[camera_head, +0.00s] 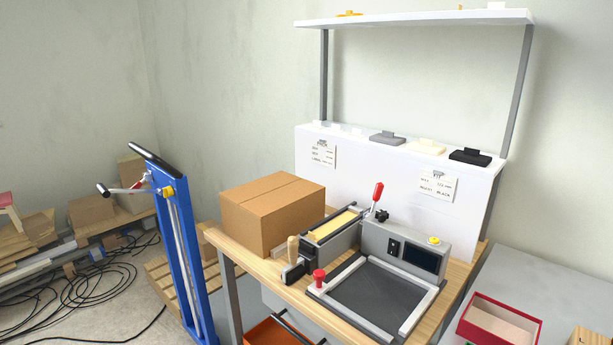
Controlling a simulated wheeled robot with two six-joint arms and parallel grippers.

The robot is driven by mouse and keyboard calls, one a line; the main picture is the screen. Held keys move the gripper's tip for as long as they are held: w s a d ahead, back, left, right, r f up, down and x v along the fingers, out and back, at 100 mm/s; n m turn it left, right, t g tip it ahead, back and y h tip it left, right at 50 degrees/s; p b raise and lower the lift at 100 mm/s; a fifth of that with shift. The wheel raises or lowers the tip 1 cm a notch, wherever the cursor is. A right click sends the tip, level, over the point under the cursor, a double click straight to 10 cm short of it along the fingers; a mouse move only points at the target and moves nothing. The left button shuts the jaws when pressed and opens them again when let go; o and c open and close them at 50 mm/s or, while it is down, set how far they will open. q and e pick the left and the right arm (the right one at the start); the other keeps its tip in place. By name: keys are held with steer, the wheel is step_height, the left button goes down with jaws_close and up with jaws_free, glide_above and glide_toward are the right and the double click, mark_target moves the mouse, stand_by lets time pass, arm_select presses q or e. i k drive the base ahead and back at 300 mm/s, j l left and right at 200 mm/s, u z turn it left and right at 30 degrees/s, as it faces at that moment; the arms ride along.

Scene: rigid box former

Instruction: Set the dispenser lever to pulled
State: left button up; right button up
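A long grey unit (335,243) with a pale yellow strip along its top, perhaps the dispenser, sits on the wooden table. A lever with an upright wooden handle (293,248) is at its front left end. A second lever, with a red handle (377,193), leans slightly right at the grey control box (400,244). Which one is the dispenser lever, and whether it is pulled, I cannot tell. Neither of my grippers is in view.
A dark plate in a pale frame (374,291), with a red knob (319,275), lies at the table front. A cardboard box (268,212) is behind left. A blue stand (181,250) with a side handle is left of the table. A red box (497,327) is at right.

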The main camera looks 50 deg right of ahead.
mark_target(379, 186)
steer(key=i+z, duration=0.5)
steer(key=i+j+z, duration=0.2)
steer(key=z, duration=0.25)
steer(key=i+j+z, duration=0.35)
steer(key=z, duration=0.15)
steer(key=i, duration=0.1)
